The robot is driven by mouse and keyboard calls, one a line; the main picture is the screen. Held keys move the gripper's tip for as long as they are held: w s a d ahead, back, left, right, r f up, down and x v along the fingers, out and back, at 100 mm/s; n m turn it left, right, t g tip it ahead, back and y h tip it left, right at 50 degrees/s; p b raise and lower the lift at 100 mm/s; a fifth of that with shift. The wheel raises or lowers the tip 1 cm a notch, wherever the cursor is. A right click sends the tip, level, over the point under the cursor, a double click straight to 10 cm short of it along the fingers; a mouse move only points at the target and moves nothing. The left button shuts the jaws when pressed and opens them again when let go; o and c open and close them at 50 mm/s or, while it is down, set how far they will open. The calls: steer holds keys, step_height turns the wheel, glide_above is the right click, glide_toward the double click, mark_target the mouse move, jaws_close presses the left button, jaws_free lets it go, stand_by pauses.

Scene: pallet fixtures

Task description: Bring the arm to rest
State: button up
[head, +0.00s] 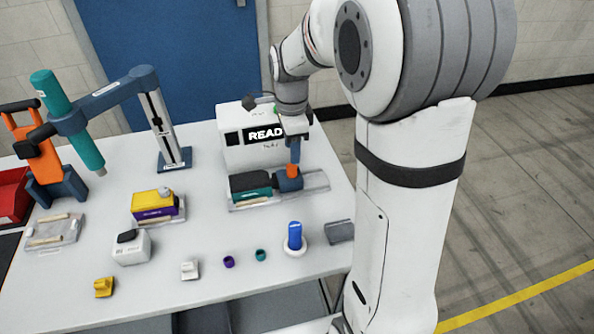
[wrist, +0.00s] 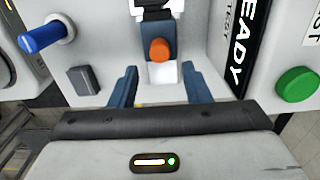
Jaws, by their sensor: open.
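My gripper (head: 293,128) hangs at the end of my arm over the right part of the white table, in front of the READY box. In the wrist view its two blue fingers stand apart, and my gripper (wrist: 159,80) is open with nothing clasped. An orange handle (head: 293,152) on a blue clamp block (head: 289,184) stands just below it. The orange handle (wrist: 160,50) shows beyond and between the fingers in the wrist view, with gaps on both sides. The clamp is at the right end of a black and teal part (head: 250,187) on a grey fixture plate.
The white READY box (head: 265,152) stands close behind. A blue peg (head: 295,232) on a white base and a grey block (head: 341,231) are in front. A blue post arm with a teal cylinder (head: 70,122) and a yellow and purple part (head: 155,206) are at left.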

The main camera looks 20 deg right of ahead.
steer(key=s+d+r+n+t, duration=0.1)
steer(key=s+r+n+t, duration=0.2)
steer(key=s+n, duration=1.5)
steer(key=shift+s+r, duration=0.55)
steer(key=shift+s, duration=0.4)
